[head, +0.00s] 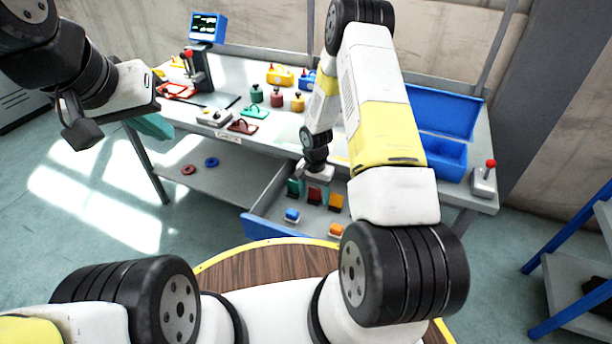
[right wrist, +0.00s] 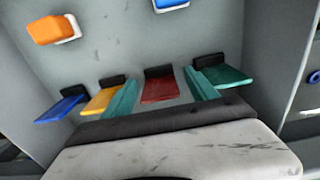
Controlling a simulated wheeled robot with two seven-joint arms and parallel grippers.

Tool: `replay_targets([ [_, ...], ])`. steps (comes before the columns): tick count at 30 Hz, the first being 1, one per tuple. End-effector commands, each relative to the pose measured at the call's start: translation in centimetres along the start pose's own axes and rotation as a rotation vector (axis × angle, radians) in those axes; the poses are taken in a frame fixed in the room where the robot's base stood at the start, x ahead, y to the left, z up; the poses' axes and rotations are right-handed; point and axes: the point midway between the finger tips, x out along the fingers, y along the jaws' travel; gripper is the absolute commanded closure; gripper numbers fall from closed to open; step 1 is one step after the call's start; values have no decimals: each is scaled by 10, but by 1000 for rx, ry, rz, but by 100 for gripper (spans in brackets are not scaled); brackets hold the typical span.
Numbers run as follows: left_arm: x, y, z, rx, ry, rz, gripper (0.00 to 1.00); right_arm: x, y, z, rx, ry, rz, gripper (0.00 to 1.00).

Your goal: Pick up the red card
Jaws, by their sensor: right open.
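The red card (right wrist: 162,90), with a black block at its far end, is in the open drawer (head: 262,222). It also shows in the head view (head: 314,196). My right gripper (right wrist: 162,76) is open over the drawer, its teal fingers on either side of the red card in the wrist view. I cannot tell whether they touch it. My left gripper (head: 153,126) hangs at the workbench's left end, away from the cards; only a teal finger part shows, and its opening is hidden.
A green card (right wrist: 228,75) is right of the red one; yellow (right wrist: 103,99) and blue (right wrist: 60,108) cards are left. Orange (right wrist: 47,30) and blue (right wrist: 170,4) pieces lie elsewhere in the drawer. The workbench (head: 222,92) above holds several parts and a blue box (head: 446,158).

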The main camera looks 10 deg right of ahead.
Motion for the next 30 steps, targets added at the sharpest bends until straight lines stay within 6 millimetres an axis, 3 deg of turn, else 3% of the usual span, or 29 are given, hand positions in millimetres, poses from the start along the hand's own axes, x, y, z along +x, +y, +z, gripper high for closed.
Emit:
replay_targets([
  [2,0,0,0,0,0,0,100,0,0,0,0,0,0,33],
  [12,0,0,0,0,0,0,100,-1,0,0,0,0,0,98],
  [13,0,0,0,0,0,0,100,-1,0,0,0,1,0,100],
  [22,0,0,0,0,0,0,100,-9,0,-1,0,3,-1,100],
  [30,0,0,0,0,0,0,100,-60,-1,-1,1,4,-3,100],
])
